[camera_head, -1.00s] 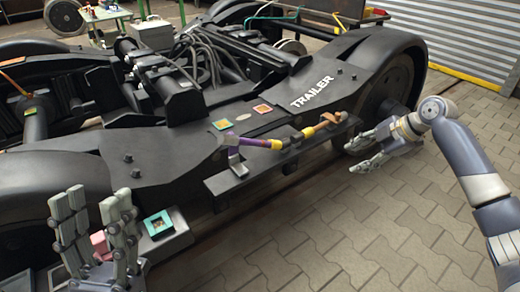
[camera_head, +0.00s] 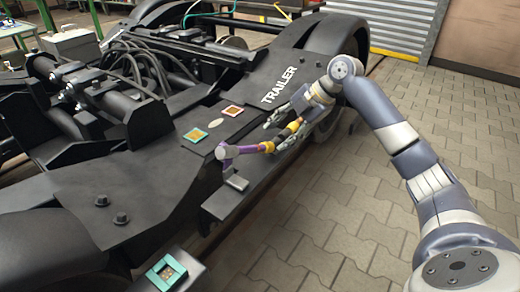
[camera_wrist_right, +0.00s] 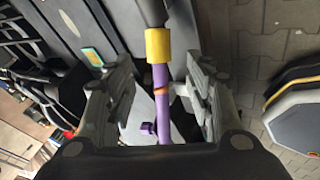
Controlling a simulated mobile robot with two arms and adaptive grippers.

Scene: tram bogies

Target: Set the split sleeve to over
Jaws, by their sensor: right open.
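A hose line runs along the side of the black bogie frame, with a purple part (camera_head: 229,151) and a yellow sleeve (camera_head: 267,147). I cannot tell for sure which piece is the split sleeve. In the wrist view, the yellow sleeve (camera_wrist_right: 158,46) sits between a dark length of hose and the purple length (camera_wrist_right: 161,108), which has an orange band. My right gripper (camera_head: 279,134) is open at the hose line. In the wrist view my right fingers (camera_wrist_right: 160,68) stand apart on either side of the hose, without visible contact. My left gripper is out of view.
The bogie frame (camera_head: 150,178) carries a teal-edged plate (camera_head: 195,134) and a brown plate (camera_head: 233,110). A grey ledge (camera_head: 225,203) juts out below the hose line. A teal-framed box (camera_head: 166,272) is at bottom. Paved floor (camera_head: 340,220) at right is clear.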

